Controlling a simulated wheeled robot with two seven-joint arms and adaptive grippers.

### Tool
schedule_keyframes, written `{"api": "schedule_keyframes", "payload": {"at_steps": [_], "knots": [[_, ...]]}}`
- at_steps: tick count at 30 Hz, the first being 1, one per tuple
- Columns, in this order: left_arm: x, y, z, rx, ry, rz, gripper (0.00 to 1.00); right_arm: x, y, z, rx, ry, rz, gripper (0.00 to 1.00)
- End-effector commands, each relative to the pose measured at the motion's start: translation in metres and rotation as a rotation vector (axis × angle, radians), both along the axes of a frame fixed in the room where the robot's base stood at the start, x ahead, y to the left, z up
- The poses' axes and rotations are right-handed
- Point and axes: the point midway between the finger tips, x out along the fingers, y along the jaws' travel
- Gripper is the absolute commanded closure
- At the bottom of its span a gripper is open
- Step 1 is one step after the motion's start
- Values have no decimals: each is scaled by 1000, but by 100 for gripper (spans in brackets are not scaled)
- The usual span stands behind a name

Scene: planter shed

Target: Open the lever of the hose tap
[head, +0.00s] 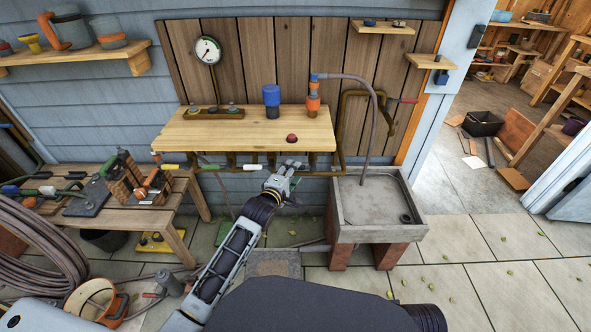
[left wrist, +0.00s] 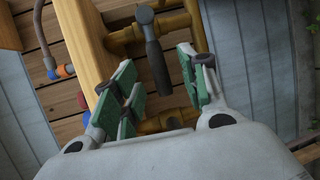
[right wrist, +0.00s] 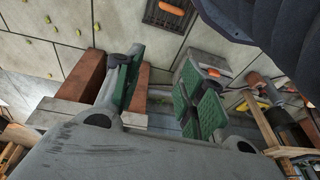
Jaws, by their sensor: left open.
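A lever with a dark grey handle (left wrist: 157,65) sits on the brass pipework (left wrist: 175,22) under the wooden shelf in the left wrist view. Its handle lies between the spread fingers of my left gripper (left wrist: 160,88), with clear gaps beside it. I cannot tell for sure that it is the hose tap's lever. In the head view my left gripper (head: 287,172) is just below the shelf's front edge and hides part of the pipes. A grey hose (head: 368,100) runs from an orange and blue fitting (head: 313,96) towards the sink. My right gripper (right wrist: 160,90) is open and empty.
The wooden shelf (head: 220,128) overhangs the pipes; white (head: 250,168) and yellow (head: 170,167) handles stick out below it. A red-handled lever (head: 404,100) is on the right pipe. The stone sink (head: 378,235) stands right. A bench (head: 180,215) with tools stands left.

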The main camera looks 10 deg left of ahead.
Motion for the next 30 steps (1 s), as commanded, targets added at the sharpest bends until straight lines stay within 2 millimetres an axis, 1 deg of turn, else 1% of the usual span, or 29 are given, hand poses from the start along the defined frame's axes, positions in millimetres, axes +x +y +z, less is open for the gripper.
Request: {"api": "schedule_keyframes", "payload": {"at_steps": [6, 13, 18, 27, 28, 30], "knots": [[16, -3, -4, 1, -1, 0, 57, -1, 1, 4, 6, -10, 1, 60], [29, -6, -6, 2, 0, 0, 57, -5, 2, 8, 11, -14, 3, 60], [33, -7, -6, 1, -1, 0, 57, -3, 2, 14, 12, -22, 3, 60], [34, -7, -6, 0, 0, 0, 57, -2, 3, 14, 12, -22, 3, 60], [34, -7, -6, 0, 0, 0, 58, -2, 3, 14, 12, -22, 3, 60], [34, -7, -6, 1, 0, 0, 67, -2, 3, 14, 12, -23, 4, 60]]}}
